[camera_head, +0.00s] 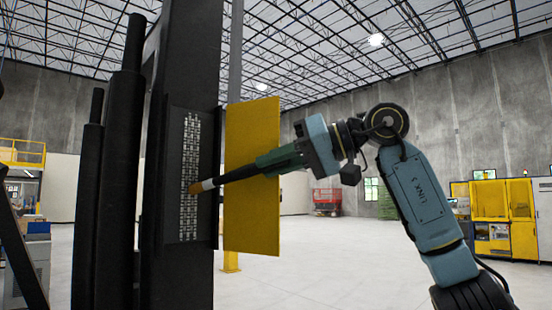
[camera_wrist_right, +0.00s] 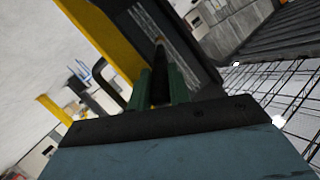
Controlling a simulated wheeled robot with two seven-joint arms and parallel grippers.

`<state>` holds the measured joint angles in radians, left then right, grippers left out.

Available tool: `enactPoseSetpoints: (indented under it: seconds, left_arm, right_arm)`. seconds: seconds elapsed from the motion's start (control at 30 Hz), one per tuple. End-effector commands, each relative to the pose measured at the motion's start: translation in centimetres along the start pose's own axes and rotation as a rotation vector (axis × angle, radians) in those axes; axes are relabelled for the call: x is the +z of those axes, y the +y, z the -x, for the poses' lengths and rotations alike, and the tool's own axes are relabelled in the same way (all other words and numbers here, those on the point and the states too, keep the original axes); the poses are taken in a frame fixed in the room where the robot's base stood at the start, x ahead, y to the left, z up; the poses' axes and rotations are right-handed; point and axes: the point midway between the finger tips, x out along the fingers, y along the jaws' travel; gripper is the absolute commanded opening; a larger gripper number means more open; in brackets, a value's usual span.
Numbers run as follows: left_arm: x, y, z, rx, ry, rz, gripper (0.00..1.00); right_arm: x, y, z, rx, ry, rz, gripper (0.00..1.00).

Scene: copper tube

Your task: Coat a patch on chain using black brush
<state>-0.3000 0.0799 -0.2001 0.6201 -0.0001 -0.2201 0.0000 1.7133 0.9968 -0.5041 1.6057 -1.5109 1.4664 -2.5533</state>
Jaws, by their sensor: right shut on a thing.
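The chain (camera_head: 189,165) is a silvery linked strip running upright in a recess of a dark metal column. My right gripper (camera_head: 278,161) is shut on the black brush (camera_head: 237,174), which points left, slightly downward. The brush's pale band and orange-brown tip (camera_head: 196,188) are at the chain's lower middle and appear to touch it. In the right wrist view, the green fingers hold the brush (camera_wrist_right: 159,85), and its tip overlaps the chain (camera_wrist_right: 172,38); contact cannot be told there. No coating on the chain can be made out. My left gripper is not in view.
A yellow panel (camera_head: 252,125) stands upright just right of the column, behind the brush. Dark vertical cylinders (camera_head: 119,170) stand left of the chain. Yellow machines (camera_head: 503,213) are far off at right. Open floor (camera_head: 330,260) lies between.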

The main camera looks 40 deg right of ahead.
Motion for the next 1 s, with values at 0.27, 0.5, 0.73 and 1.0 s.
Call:
enactPoseSetpoints:
  seconds: [0.27,0.5,0.73,1.0]
  left_arm:
    - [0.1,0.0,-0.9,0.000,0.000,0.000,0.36]
    - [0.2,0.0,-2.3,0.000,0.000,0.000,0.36]
    - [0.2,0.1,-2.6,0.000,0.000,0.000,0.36]
    - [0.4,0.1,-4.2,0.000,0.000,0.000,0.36]
  right_arm:
    - [1.2,0.6,-0.4,0.001,-0.003,0.000,0.00]
    - [3.0,1.5,-0.9,0.000,-0.003,0.000,0.00]
    - [3.5,1.8,-1.0,0.000,-0.002,0.000,0.00]
    - [5.5,2.9,-1.7,0.000,-0.002,0.000,0.00]
